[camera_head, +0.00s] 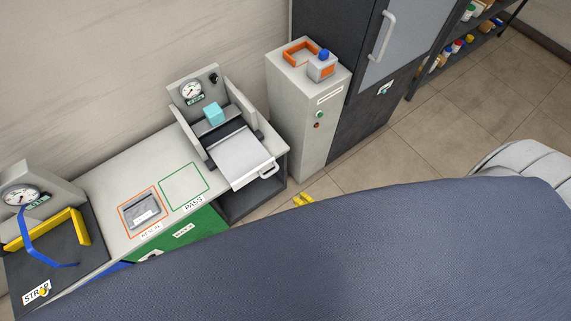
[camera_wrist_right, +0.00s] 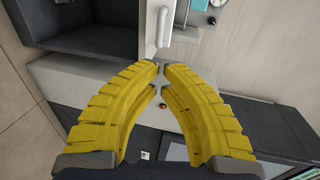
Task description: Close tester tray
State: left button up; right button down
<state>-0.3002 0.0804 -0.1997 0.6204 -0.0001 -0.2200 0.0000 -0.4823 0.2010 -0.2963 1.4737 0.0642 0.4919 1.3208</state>
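The tester tray (camera_head: 240,158) is a pale flat drawer, pulled out toward the front of the tester (camera_head: 181,112) on the bench. Its light grey handle (camera_head: 269,171) is at the front edge. In the right wrist view the handle (camera_wrist_right: 161,27) shows just beyond my fingertips. My right gripper (camera_head: 303,200) has yellow fingers, low and to the right of the handle in the head view, apart from it. In the right wrist view the fingertips (camera_wrist_right: 161,68) are nearly together, with nothing between them. My left gripper is out of view.
A teal cube (camera_head: 214,114) sits in the tester behind the tray. A pale cabinet (camera_head: 300,112) with buttons stands close on the right. Orange (camera_head: 128,223) and green (camera_head: 162,201) outlined areas lie on the bench. Tiled floor (camera_head: 425,150) is open at right.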

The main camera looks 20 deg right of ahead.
aim_at(275, 172)
jog(key=x, duration=1.4)
jog(key=shift+s, duration=0.1)
